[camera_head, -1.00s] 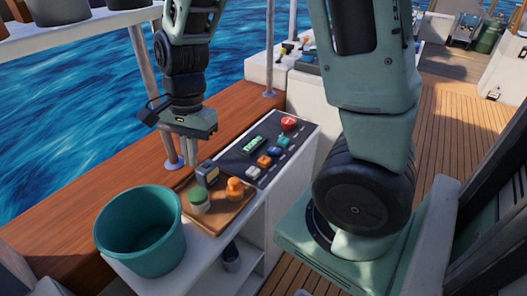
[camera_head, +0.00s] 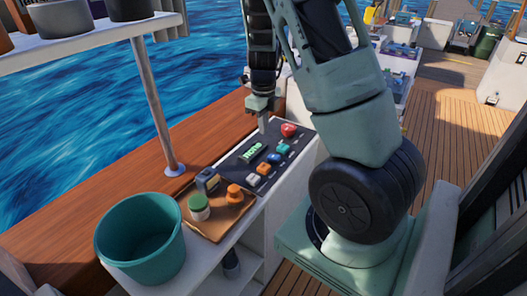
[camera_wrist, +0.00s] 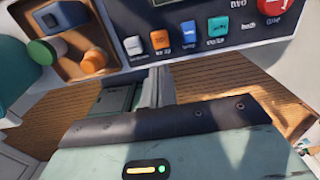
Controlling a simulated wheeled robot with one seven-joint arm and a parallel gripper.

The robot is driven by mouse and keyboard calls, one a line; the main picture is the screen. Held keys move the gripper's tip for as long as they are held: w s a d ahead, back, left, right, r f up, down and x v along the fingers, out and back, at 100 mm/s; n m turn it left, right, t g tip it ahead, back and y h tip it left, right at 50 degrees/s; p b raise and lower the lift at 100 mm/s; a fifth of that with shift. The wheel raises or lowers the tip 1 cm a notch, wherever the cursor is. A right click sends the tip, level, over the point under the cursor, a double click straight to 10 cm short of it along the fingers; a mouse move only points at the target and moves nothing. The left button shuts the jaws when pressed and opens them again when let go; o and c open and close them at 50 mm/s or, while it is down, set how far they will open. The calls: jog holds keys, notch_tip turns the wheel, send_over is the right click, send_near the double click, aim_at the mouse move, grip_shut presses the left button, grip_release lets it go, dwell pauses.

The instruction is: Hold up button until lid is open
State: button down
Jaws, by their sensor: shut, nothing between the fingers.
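The dark control panel (camera_head: 240,165) carries a row of buttons: white (camera_head: 253,180), orange (camera_head: 264,168), blue (camera_head: 274,158), teal (camera_head: 283,148), and a larger red one (camera_head: 289,130). The same row shows in the wrist view, with the white (camera_wrist: 133,45), orange (camera_wrist: 160,40), blue (camera_wrist: 188,35) and teal (camera_wrist: 218,27) buttons. Their labels are too small to read surely, so I cannot tell which is up. My gripper (camera_head: 263,129) is shut and empty, pointing down over the panel's far part, beyond the green display (camera_head: 251,151). Contact with a button is not visible. I cannot make out the lid.
A wooden tray (camera_head: 232,222) beside the panel holds a green-topped jar (camera_head: 199,206), an orange item (camera_head: 234,194) and a dark device (camera_head: 207,181). A teal bucket (camera_head: 140,275) stands left. A white post (camera_head: 153,95) rises behind. Plank deck is open at right.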

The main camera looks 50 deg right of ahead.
aim_at(263, 166)
notch_tip(263, 166, down, 14)
jog(key=shift+r+b, duration=0.1)
jog(key=shift+b, duration=0.55)
